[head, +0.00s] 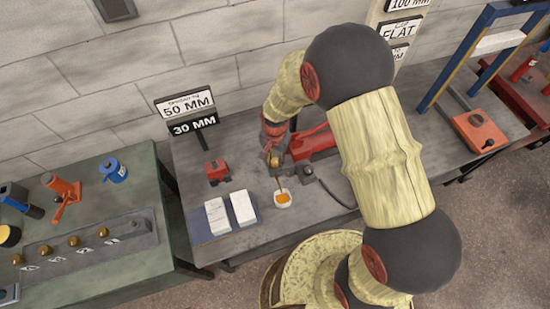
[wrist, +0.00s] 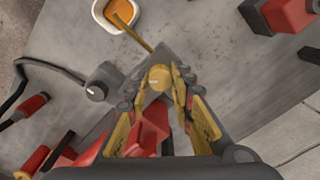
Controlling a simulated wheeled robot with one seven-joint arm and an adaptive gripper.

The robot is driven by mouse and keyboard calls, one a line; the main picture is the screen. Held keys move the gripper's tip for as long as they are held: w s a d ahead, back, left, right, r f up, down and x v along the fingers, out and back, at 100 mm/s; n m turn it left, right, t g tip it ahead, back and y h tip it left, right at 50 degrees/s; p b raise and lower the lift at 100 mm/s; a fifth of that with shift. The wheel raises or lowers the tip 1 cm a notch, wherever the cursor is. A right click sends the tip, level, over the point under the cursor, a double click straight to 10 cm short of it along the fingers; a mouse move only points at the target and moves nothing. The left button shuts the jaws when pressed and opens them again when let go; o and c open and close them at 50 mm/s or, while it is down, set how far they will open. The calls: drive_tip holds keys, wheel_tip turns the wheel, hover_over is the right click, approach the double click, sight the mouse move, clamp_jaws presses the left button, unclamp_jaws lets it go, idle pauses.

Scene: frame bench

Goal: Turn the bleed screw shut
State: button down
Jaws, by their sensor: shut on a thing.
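The bleed screw is a round brass knob (wrist: 159,77) with a pale mark on its face, on a grey metal block (wrist: 160,58). My gripper (wrist: 159,86) has its yellow fingers on both sides of the knob and is shut on it. In the head view my gripper (head: 272,146) reaches down at the brass knob (head: 275,161), beside a red pump body (head: 313,142). A thin brass tube (wrist: 134,34) runs from the block to a white cup (wrist: 102,18) of orange fluid. The cup also shows in the head view (head: 283,204). The screw's thread is hidden.
A small red device (head: 216,171) and two white blocks (head: 229,211) on a blue mat stand left of the cup. A sign post (head: 190,115) rises at the bench's left. A dark cable (head: 335,192) curves right of the cup. A blue frame (head: 470,55) stands far right.

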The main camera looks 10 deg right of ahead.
sight(275, 161)
drive_tip(key=m, duration=0.4)
drive_tip(key=shift+m+p, duration=0.3)
drive_tip(key=shift+m, duration=2.3)
drive_tip(key=c, duration=1.6)
unclamp_jaws()
drive_tip(key=shift+c, duration=0.2)
drive_tip(key=shift+o, duration=0.5)
wheel_tip(275, 161, up, 12)
